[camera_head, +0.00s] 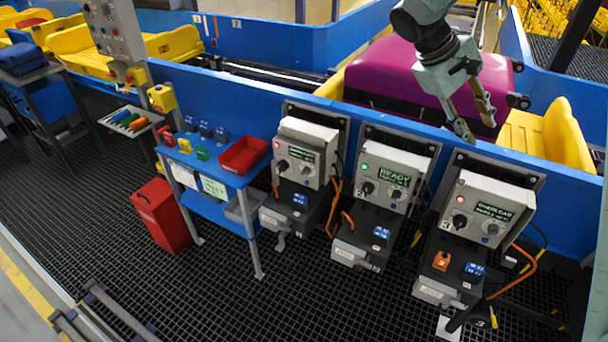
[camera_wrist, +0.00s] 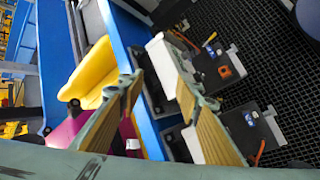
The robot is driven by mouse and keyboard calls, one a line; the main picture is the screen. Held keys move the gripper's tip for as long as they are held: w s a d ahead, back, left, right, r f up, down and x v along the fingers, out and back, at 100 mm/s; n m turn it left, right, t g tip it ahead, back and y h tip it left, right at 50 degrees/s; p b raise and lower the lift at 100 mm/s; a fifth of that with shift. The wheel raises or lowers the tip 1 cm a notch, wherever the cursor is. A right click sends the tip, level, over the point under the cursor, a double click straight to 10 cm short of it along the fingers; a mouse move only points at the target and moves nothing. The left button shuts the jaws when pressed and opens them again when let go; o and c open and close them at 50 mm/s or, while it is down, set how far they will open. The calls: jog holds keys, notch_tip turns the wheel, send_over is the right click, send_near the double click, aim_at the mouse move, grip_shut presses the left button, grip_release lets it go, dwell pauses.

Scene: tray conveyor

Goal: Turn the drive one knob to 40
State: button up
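Three grey drive boxes stand in a row in the head view. The left box (camera_head: 305,137), taken as drive one from the 2 and 3 marked on the others, has a black knob (camera_head: 283,165), a grey knob (camera_head: 306,169), a reddish lamp and a small display. Its display text and knob scale are too small to read. My gripper (camera_head: 480,128) is open and empty, above and behind the right box (camera_head: 495,193), well right of the left box. The wrist view shows both fingers (camera_wrist: 147,57) apart with nothing between them; no knob face shows there.
The middle box (camera_head: 398,163) reads READY with a green lamp; the right reads OVERLOAD. Orange cables hang beside the boxes. A purple suitcase (camera_head: 400,75) lies behind the blue conveyor wall (camera_head: 230,100). A blue table (camera_head: 225,172) with a red bin (camera_head: 243,155) stands left of the boxes.

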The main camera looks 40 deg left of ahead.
jog(key=s+a+f+n+t+h+p, duration=0.2)
jog(key=a+f+n+t+h+p, duration=0.15)
jog(key=a+f+n, duration=0.6)
jog(key=n+t+y+p, duration=0.4)
jog(key=n+t+y, duration=0.75)
jog(key=n, duration=0.55)
send_near(306, 172)
jog(key=shift+g+y, duration=0.7)
jog(key=shift+g, duration=0.2)
jog(key=s, duration=0.3)
jog(key=s+d, duration=0.1)
jog(key=s, duration=0.1)
jog(key=shift+r, duration=0.25)
jog(key=w+a+p, duration=0.1)
jog(key=w+a, duration=0.1)
jog(key=w, duration=1.1)
jog(key=shift+w, duration=0.25)
